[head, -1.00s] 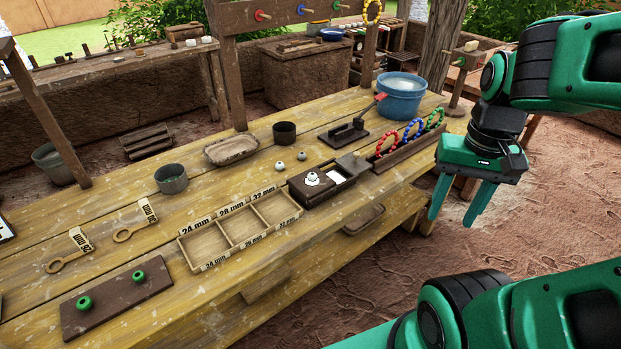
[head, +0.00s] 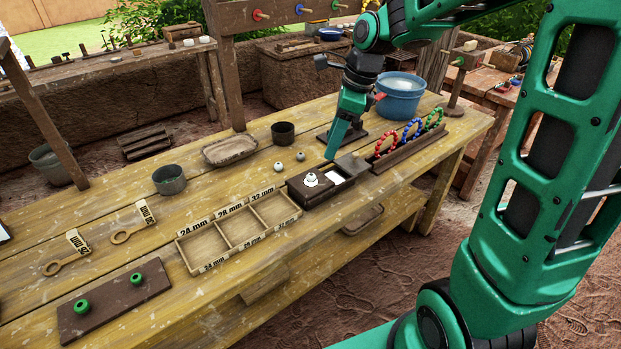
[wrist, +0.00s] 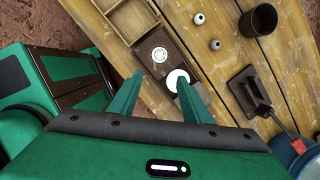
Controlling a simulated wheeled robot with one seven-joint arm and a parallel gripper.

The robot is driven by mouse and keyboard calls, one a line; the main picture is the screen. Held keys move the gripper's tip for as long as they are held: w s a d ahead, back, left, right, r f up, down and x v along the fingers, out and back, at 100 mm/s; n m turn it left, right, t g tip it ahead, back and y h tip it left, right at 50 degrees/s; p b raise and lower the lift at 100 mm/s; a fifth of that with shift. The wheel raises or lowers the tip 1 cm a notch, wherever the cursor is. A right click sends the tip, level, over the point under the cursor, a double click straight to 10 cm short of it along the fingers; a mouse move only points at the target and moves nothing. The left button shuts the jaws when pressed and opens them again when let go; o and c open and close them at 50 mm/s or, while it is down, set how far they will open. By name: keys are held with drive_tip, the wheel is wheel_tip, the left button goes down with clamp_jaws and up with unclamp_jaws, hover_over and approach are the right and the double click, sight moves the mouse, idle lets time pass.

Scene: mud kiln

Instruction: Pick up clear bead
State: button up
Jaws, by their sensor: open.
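No bead clearly reads as see-through. Two small pale beads lie loose on the table: one (head: 278,167) at the left and one (head: 300,156) at the right. The wrist view also shows them, one (wrist: 199,18) above the other (wrist: 215,44). A dark wooden box (head: 318,199) holds a white knob-like piece (head: 311,179) and, on its right, a bright white patch. In the wrist view this patch is a white disc (wrist: 176,79), partly behind a fingertip. My gripper (head: 331,155) is open and empty, pointing down above the box's right part; it also shows in the wrist view (wrist: 158,78).
A sorting tray (head: 188,255) marked in mm lies left of the box. A rack (head: 408,152) of red, blue and green bead rings stands right. A blue bucket (head: 402,100), a dark cup (head: 283,133) and a shallow dish (head: 229,151) stand farther back.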

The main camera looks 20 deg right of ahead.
drive_tip(key=w+a+m, duration=0.1)
drive_tip(key=w+a, duration=0.1)
hover_over(314, 175)
drive_tip(key=d, duration=0.1)
wheel_tip(314, 175, down, 5)
drive_tip(key=shift+f, duration=0.1)
drive_tip(key=shift+s+x, duration=0.15)
drive_tip(key=shift+x, duration=0.8)
drive_tip(key=shift+s+x, duration=0.15)
drive_tip(key=shift+x, duration=0.75)
drive_tip(key=shift+s+x, duration=0.2)
drive_tip(key=shift+x, duration=0.75)
drive_tip(key=shift+d, duration=0.2)
clamp_jaws()
